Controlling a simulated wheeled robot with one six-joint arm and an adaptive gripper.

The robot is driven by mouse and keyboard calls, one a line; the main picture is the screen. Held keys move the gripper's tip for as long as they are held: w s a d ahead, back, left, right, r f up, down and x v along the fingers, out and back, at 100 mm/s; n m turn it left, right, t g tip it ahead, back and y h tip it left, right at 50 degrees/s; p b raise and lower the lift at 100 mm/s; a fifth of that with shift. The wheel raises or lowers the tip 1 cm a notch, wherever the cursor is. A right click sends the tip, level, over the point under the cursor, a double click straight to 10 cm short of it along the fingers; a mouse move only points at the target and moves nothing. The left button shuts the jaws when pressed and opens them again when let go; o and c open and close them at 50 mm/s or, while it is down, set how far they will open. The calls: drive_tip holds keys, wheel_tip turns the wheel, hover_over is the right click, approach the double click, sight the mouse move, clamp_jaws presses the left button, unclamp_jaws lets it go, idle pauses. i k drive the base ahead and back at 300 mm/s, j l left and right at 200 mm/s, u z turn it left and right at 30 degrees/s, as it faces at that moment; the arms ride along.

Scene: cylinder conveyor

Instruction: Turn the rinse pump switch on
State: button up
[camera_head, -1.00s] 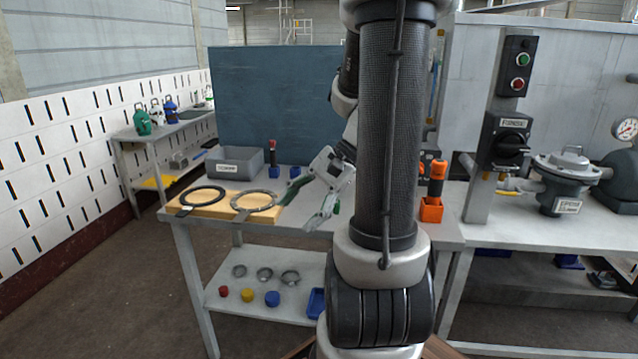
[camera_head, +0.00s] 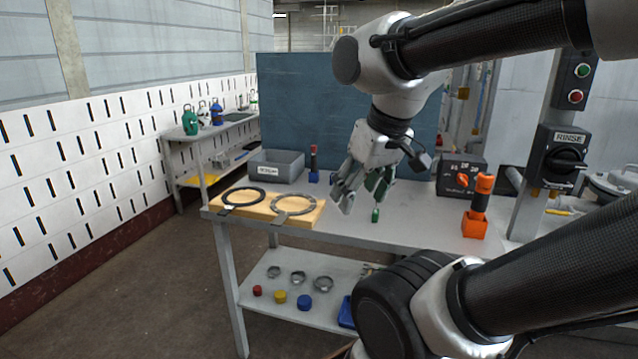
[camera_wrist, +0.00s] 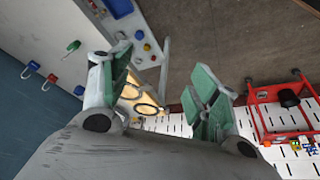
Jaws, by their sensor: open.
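The rinse switch (camera_head: 562,157) is a black box with a dark rotary handle and a "RINSE" label, mounted on a grey post at the right of the head view. Its handle looks roughly horizontal; I cannot read its on or off marking. My gripper (camera_head: 361,198) is well to the left of it, pointing down above the table, apart from the switch. In the wrist view my gripper (camera_wrist: 166,88) has its green-padded fingers spread apart with nothing between them. The switch is not visible in the wrist view.
A green and a red button box (camera_head: 577,80) sits above the switch. An orange holder (camera_head: 475,222) with a tool and a black box with an orange knob (camera_head: 461,178) stand between. A grey bin (camera_head: 276,166) and wooden board (camera_head: 265,207) lie left. My arm crosses the right side.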

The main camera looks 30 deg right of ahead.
sight(564, 161)
drive_tip(key=k+z, duration=0.15)
drive_tip(key=z, duration=2)
drive_tip(key=k+j+z, duration=0.1)
drive_tip(key=k+j, duration=0.15)
